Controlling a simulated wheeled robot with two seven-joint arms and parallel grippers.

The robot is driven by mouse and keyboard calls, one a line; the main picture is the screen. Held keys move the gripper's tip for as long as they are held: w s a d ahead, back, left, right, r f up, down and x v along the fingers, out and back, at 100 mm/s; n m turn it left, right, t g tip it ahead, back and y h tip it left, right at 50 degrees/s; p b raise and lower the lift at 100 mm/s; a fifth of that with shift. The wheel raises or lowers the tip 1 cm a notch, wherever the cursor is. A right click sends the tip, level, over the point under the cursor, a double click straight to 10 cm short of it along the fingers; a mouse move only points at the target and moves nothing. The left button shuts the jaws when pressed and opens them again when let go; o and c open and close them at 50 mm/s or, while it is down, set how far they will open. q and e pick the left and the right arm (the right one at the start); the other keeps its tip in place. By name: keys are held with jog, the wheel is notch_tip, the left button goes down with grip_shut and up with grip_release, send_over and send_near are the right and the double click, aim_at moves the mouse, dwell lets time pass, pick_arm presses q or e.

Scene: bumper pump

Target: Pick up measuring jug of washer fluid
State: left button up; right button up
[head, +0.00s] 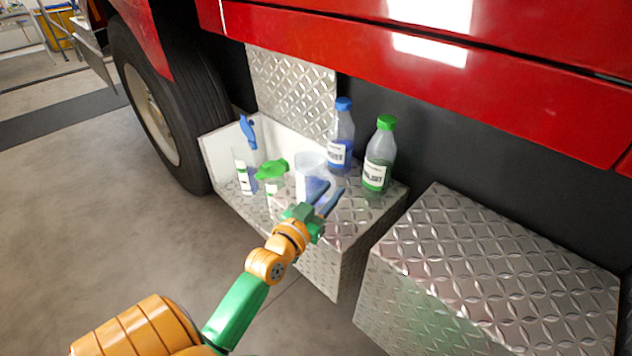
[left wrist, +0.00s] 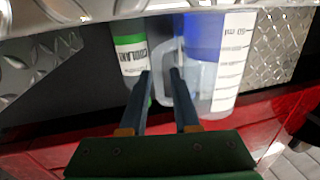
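The measuring jug (head: 309,168) is clear, with blue fluid in it, and stands on the diamond-plate step (head: 345,225) near its front edge. In the left wrist view the jug (left wrist: 228,65) appears upside down, with a "50 ml" scale, blue fluid and a clear handle (left wrist: 163,62). My left gripper (head: 328,197) is in front of the jug, fingers pointing toward it. In the left wrist view its two fingers (left wrist: 161,75) are apart, with the tips at the handle; whether they touch it I cannot tell. My right gripper is in neither view.
A blue-capped bottle (head: 341,145) and a green-capped coolant bottle (head: 379,160) stand behind and right of the jug. Clear containers with a blue top (head: 248,132) and green top (head: 272,169) stand left. A second metal step (head: 500,260) is clear. Red truck bodywork overhangs.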

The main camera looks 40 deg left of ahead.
pick_arm(q)
jog(key=w, duration=0.4)
jog(key=shift+w+a+f, duration=0.1)
jog(key=shift+a+f, duration=0.05)
jog(key=shift+f, duration=0.05)
grip_shut()
dwell(1.1)
